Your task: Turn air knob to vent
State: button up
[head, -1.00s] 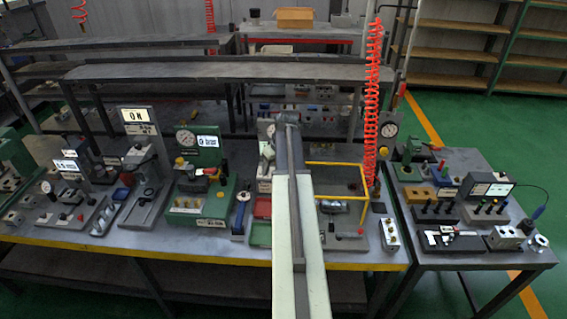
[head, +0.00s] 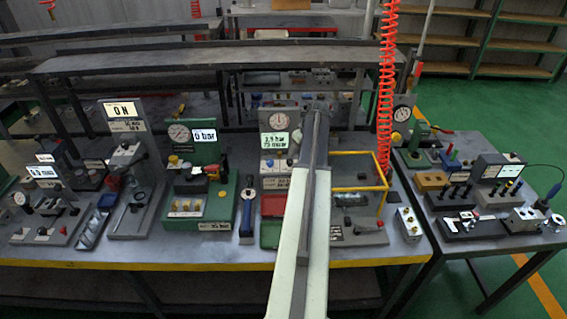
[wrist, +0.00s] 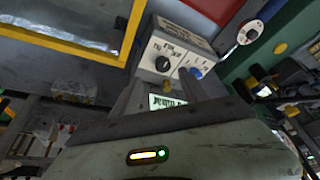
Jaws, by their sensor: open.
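In the head view, the grey gauge unit (head: 280,118) with a green-lit display stands just left of my arm. My gripper (wrist: 168,80) is open, its dark fingers pointing toward the box. They appear apart from the knobs. My arm hides the gripper's fingers in the head view.
A yellow frame (head: 360,154) stands right of my arm, with a red coiled hose (head: 387,95) behind it. A green gauge station (head: 195,165) and a blue-handled tool (head: 247,207) are to the left. The bench is crowded; its yellow front edge (head: 170,265) is clear.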

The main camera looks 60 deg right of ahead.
aim_at(290, 161)
jog(key=b+x, duration=0.3)
jog(key=x, duration=0.1)
jog(key=b+x, duration=0.4)
jog(key=shift+w+a, duration=0.2)
jog(key=shift+a, duration=0.05)
jog(key=shift+r, duration=0.15)
jog(key=shift+c, duration=0.3)
